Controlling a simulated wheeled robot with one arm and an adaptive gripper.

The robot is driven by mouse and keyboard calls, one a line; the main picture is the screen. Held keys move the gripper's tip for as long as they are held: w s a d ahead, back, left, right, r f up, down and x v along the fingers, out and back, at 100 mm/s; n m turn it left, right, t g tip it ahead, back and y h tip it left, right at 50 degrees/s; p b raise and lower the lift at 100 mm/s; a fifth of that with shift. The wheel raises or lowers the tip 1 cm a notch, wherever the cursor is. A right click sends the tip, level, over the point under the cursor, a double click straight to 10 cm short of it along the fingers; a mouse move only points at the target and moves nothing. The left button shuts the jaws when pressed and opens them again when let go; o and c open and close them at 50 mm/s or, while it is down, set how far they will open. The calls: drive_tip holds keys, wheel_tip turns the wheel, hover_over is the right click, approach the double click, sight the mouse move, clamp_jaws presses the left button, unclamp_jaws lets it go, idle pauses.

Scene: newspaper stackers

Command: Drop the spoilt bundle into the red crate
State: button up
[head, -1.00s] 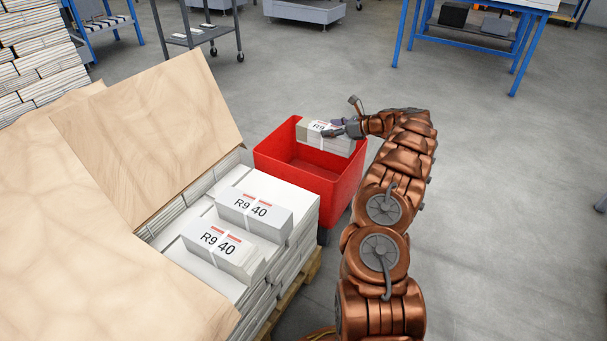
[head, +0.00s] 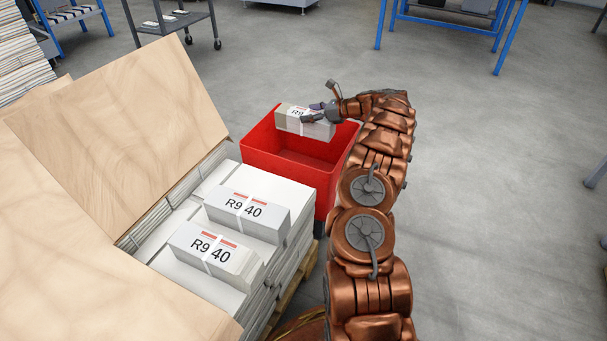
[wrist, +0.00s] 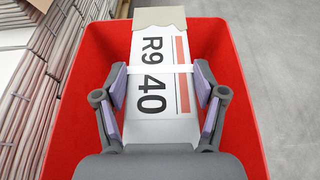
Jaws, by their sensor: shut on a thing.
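My gripper (head: 318,112) is shut on a grey-white bundle (head: 290,124) with a white strap and part of an R9 label showing. In the wrist view the bundle (wrist: 158,90) reads R9 40, with a red stripe, and the fingers (wrist: 160,92) press on its two sides. Its far end has a torn-looking brown-grey patch. The red crate (head: 268,160) is open, and the bundle is over its opening, near the far rim in the head view. In the wrist view the crate's red walls (wrist: 78,110) surround the bundle. The crate's inside looks empty where visible.
A pallet stack of newspapers (head: 285,250) stands left of the crate, with two R9 40 bundles (head: 247,213) on top. Large tan boards (head: 130,130) lean over it. A grey cart (head: 175,22) and blue table (head: 450,22) stand behind. Floor at right is clear.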

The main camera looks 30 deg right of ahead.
drive_tip(key=shift+f+b, duration=1.2)
drive_tip(key=shift+f, duration=0.2)
drive_tip(key=o, duration=1.9)
drive_tip(key=shift+s+f, duration=0.1)
drive_tip(key=shift+f, duration=0.05)
drive_tip(key=v, duration=1.2)
